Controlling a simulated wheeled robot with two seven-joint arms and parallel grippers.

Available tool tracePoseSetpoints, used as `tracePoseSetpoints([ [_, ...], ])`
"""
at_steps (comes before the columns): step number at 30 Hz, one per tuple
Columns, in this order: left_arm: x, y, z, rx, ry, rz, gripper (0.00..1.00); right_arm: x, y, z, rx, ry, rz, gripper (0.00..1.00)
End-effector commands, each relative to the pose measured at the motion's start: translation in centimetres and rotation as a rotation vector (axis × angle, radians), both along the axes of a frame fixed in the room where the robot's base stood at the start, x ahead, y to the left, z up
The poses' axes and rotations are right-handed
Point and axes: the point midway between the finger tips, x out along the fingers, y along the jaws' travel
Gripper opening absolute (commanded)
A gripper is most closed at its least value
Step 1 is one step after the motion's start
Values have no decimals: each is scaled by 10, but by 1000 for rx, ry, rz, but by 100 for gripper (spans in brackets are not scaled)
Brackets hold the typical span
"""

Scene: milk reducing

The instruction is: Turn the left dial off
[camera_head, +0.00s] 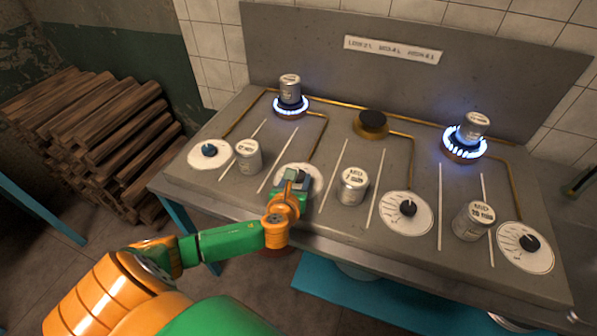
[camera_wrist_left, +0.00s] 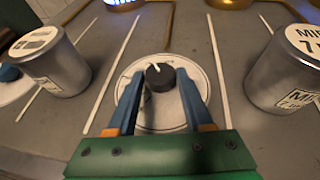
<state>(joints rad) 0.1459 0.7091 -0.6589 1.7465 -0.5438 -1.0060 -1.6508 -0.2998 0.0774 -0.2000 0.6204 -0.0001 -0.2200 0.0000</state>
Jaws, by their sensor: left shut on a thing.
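My left gripper (camera_head: 296,178) reaches down from the left to the second dial from the left (camera_head: 313,172). In the left wrist view the fingers (camera_wrist_left: 160,80) are shut on this dial's black knob (camera_wrist_left: 160,76), one on each side. The knob's white mark points up and slightly left; its round white plate (camera_wrist_left: 160,116) shows between the fingers. The leftmost dial (camera_head: 209,154) has a dark bluish knob and is free of the gripper. Its knob shows at the left edge of the wrist view (camera_wrist_left: 9,73). My right gripper is not in view.
Metal cans stand beside the held dial, left (camera_head: 248,157) and right (camera_head: 352,186). Lit burners with cans on top stand at back left (camera_head: 290,109) and right (camera_head: 462,148); the middle burner (camera_head: 372,123) is unlit. Two more dials (camera_head: 407,212) (camera_head: 525,246) lie right.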

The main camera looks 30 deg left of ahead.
Motion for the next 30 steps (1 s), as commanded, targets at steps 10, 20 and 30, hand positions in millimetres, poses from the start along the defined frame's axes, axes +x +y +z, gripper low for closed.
tracePoseSetpoints([
  [10,-2,9,-2,8,0,-293,0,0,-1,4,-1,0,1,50],
  [20,-1,13,-3,5,-2,-490,0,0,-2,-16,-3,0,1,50],
  [30,-1,13,0,2,-3,-569,0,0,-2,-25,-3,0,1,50],
])
